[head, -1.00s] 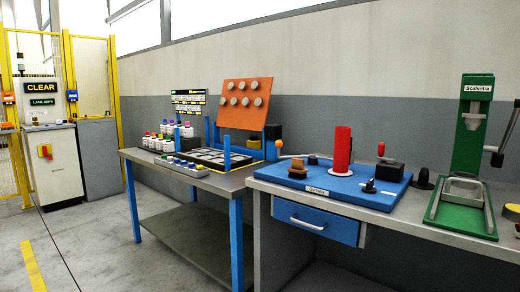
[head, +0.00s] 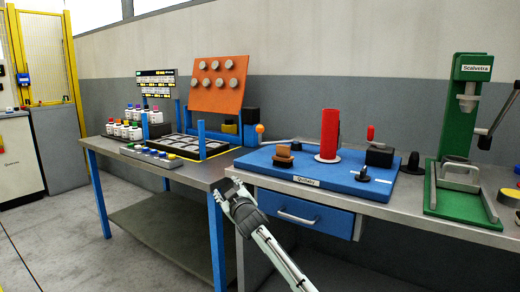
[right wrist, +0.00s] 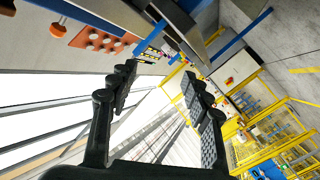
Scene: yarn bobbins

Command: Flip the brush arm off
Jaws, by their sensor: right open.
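The blue winding station (head: 335,182) sits on the right-hand bench with a red bobbin (head: 330,133) upright on it. A thin metal arm with an orange ball end (head: 260,128) lies along the back left, behind the bobbin; it may be the brush arm. A brown brush-like block (head: 283,157) is at the station's left. My right gripper (head: 227,187) is open and empty, left of the station's front left corner and apart from it. Its spread fingers also show in the right wrist view (right wrist: 158,92). My left gripper is not in view.
A red-topped lever (head: 370,133), black block (head: 380,155) and black knob (head: 362,174) stand on the station. A green press (head: 463,115) stands at right. The left bench (head: 190,172) holds bottles, a tray and an orange peg board (head: 217,88).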

